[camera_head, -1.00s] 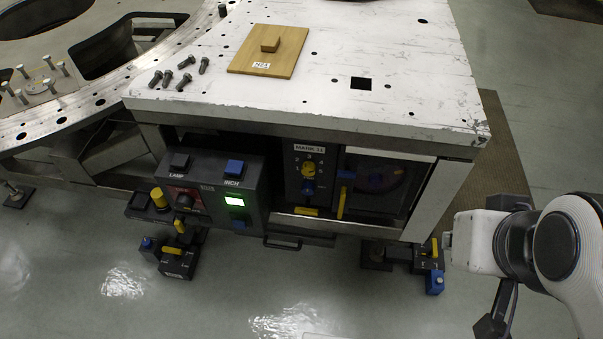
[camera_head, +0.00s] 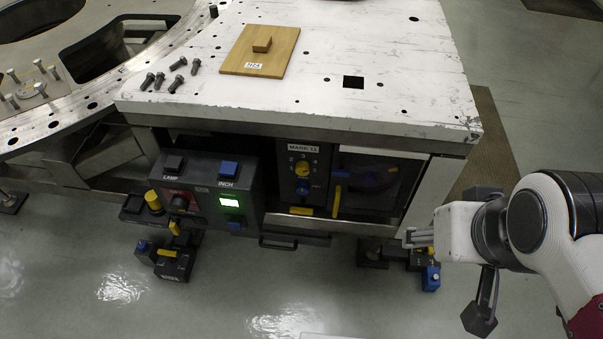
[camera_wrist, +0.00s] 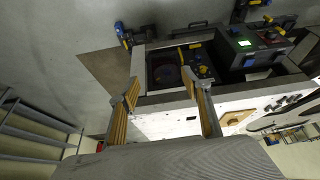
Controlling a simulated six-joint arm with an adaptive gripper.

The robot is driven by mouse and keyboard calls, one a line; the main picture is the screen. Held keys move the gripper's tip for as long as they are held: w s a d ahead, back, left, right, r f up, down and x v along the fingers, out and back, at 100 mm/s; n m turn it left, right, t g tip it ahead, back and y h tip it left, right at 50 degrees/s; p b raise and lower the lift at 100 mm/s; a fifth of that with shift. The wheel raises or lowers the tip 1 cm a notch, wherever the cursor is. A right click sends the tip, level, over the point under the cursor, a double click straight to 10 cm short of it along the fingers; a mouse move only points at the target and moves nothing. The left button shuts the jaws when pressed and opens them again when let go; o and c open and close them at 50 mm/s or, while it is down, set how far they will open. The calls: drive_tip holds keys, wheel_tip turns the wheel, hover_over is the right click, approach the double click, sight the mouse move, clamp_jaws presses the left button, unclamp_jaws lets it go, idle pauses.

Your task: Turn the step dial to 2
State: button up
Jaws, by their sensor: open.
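The step dial (camera_head: 302,168) is a yellow knob on a dark panel under the MARK 11 label, with small numbers around its upper side. Its pointer is too small to read. A blue knob (camera_head: 303,188) sits just below it. In the wrist view the dial's panel (camera_wrist: 201,62) appears upside down beyond the fingers, with small yellow parts.
A dark window (camera_head: 375,182) with a yellow handle (camera_head: 337,202) lies right of the dial. A control box (camera_head: 205,192) with a lit green screen stands left of it. The white bench top (camera_head: 330,55) overhangs the panel. Open floor lies in front.

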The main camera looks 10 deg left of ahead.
drive_tip(key=w+a+f+g, duration=0.1)
drive_tip(key=w+a+f, duration=0.45)
drive_tip(key=f, duration=0.35)
drive_tip(key=w+a+f+n+g+y, duration=0.15)
drive_tip(key=w+a+f, duration=0.25)
drive_tip(key=a+f, duration=0.4)
drive_tip(key=w+a+f+m+g+h, duration=0.15)
drive_tip(key=w+a+f, duration=0.3)
drive_tip(key=f, duration=0.55)
drive_tip(key=w+a+f+m+t, duration=0.1)
drive_tip(key=w+a+f+t, duration=0.15)
drive_tip(key=f, duration=0.65)
drive_tip(key=w+a+f+m+t, duration=0.2)
drive_tip(key=w+a+f, duration=0.15)
drive_tip(key=f, duration=0.65)
drive_tip(key=w+a+f+m+t, duration=0.1)
drive_tip(key=w+a+f+t, duration=0.15)
drive_tip(key=f, duration=0.65)
drive_tip(key=w+d+r+m+t, duration=0.1)
drive_tip(key=w+r+m+t, duration=0.5)
drive_tip(key=w+r+t, duration=0.4)
wheel_tip(320, 180, up, 4)
drive_tip(key=shift+w+d+f+m, duration=0.1)
drive_tip(key=shift+w+d+m, duration=0.1)
drive_tip(key=shift+w+m, duration=0.1)
drive_tip(key=shift+w, duration=0.15)
